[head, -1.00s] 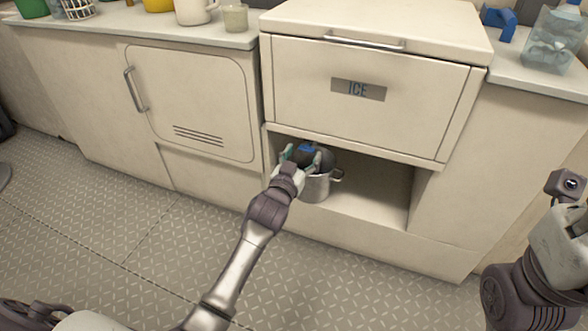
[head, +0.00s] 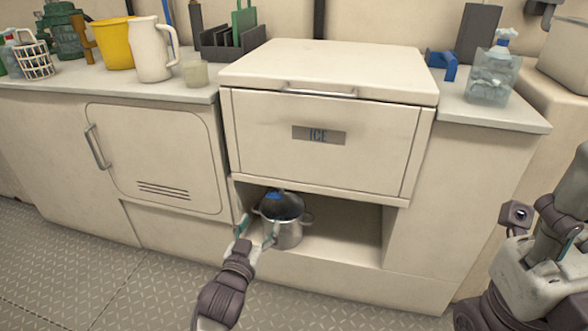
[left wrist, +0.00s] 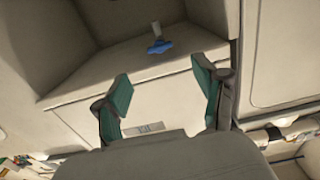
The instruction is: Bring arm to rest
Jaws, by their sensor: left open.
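My left gripper (head: 256,232) is open and empty, low in front of the alcove under the ICE chest (head: 318,165). Its right finger overlaps the side of a metal pot (head: 288,235) in the head view; I cannot tell whether they touch. The pot stands upright in the alcove, with a blue thing (head: 275,196) at its top. The left wrist view shows the two teal-padded fingers (left wrist: 163,95) spread apart with nothing between them. My right gripper (head: 562,238) is at the right edge, partly cut off; its opening is unclear.
The alcove floor (head: 345,250) right of the pot is clear. A cabinet door (head: 150,155) with a handle is to the left. The left counter holds a yellow jug (head: 115,45) and a white pitcher (head: 150,50); the right one holds a clear bottle (head: 492,75).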

